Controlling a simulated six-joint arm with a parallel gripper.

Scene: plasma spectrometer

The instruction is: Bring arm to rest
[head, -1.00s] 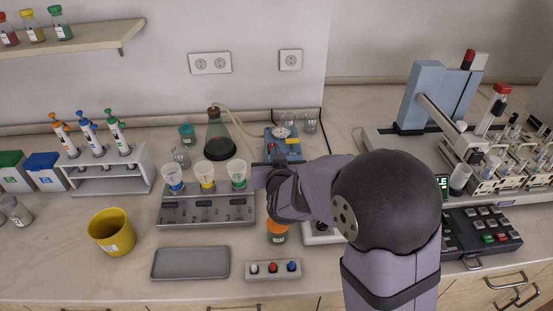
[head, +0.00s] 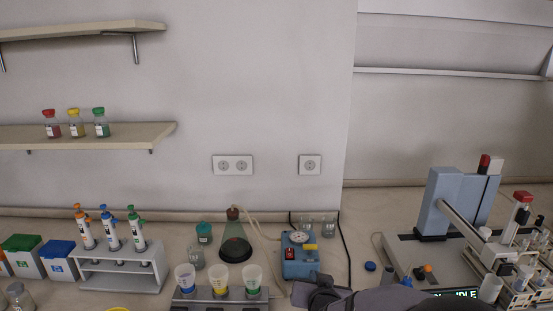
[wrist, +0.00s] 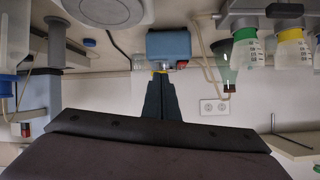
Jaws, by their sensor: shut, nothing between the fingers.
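My gripper (wrist: 160,95) shows in the wrist view with its dark fingers together and nothing between them. In the head view my gripper (head: 303,291) is at the bottom edge, right of the cup rack and in front of the blue pump box (head: 300,262). Most of my arm is cut off below the head picture. The wrist picture looks upside down, with the blue box (wrist: 169,45) beyond the fingertips. I cannot tell whether the fingers touch anything.
The rack (head: 182,303) with three cups stands left of my gripper. A flask (head: 235,245) and a pipette stand (head: 120,268) are behind and left. The spectrometer's autosampler (head: 452,203) with tube racks is at right. Shelves hang on the left wall.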

